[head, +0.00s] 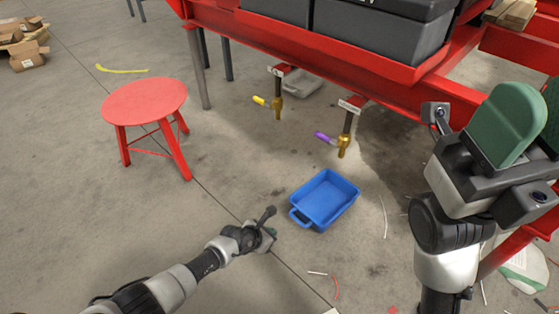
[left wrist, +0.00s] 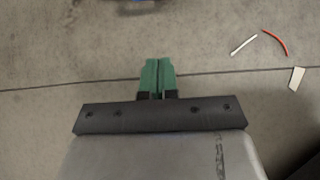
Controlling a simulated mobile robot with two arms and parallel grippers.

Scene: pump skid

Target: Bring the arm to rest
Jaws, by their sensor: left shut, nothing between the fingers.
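My left arm reaches in from the lower left in the head view. Its gripper (head: 270,233) is low over the concrete floor, in front of and to the left of the blue bin (head: 323,199), apart from it. In the left wrist view its green fingertips (left wrist: 158,75) are together, with nothing between them. My right arm stands raised at the right of the head view. Its large green finger pads (head: 526,120) are close to the camera and partly cut off by the frame edge, so their opening is unclear.
A red stool (head: 145,103) stands at left. The red skid frame (head: 300,45) carries dark grey bins (head: 385,32). Below hang brass valves with a yellow handle (head: 259,101) and a purple handle (head: 324,138). Small scraps lie on the floor. The floor around the left gripper is mostly clear.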

